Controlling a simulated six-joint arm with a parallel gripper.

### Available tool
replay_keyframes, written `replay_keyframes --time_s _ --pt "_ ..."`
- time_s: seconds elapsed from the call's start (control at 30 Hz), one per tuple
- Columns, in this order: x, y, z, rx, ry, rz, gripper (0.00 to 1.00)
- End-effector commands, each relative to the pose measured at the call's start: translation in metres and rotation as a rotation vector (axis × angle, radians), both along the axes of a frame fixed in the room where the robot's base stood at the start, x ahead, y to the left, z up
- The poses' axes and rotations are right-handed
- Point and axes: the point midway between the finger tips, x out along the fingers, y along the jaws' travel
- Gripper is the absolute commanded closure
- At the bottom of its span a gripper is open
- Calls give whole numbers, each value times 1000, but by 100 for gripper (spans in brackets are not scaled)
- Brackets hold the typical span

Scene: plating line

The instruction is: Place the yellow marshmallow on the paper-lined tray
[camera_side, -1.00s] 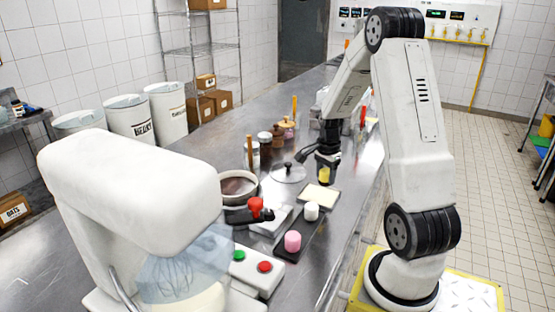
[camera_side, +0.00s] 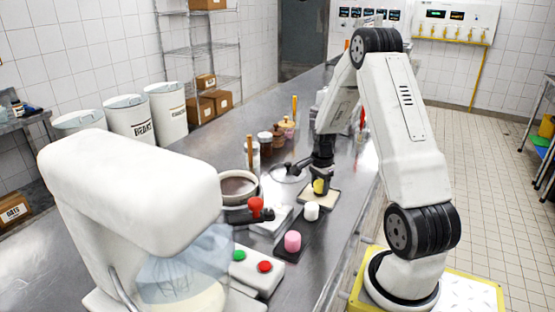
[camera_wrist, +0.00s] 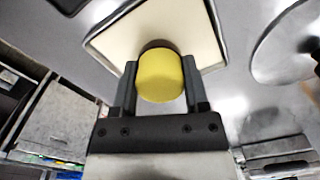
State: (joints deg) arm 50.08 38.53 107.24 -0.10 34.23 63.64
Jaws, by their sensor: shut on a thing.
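The yellow marshmallow (camera_side: 319,186) is between the fingers of my gripper (camera_side: 321,180), and it also shows in the wrist view (camera_wrist: 160,75). My gripper (camera_wrist: 158,85) is shut on it. The paper-lined tray (camera_side: 327,204) is a pale sheet in a dark rim, and it lies at or just below the marshmallow. In the wrist view the tray (camera_wrist: 205,42) extends behind the marshmallow. I cannot tell whether the marshmallow touches the paper.
A white marshmallow (camera_side: 311,211) and a pink marshmallow (camera_side: 292,241) stand on a dark tray nearer the camera. A pan of dark liquid (camera_side: 238,187) is to the left. A round lid (camera_side: 287,173) lies just left of my gripper. A white mixer (camera_side: 130,200) fills the front left.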

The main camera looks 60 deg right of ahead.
Motion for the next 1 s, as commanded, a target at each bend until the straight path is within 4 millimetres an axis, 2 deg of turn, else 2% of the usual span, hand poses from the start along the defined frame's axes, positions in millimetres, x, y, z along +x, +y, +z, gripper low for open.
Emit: replay_keyframes --time_s 0.53,0.57,0.6,0.67,1.0 --pt "0 0 -9 -1 -1 0 61" --pt "0 0 -9 -1 -1 0 36" --pt "0 0 -9 -1 -1 0 23" --pt "0 0 -9 -1 -1 0 7" --pt "0 0 -8 -1 -1 0 7"
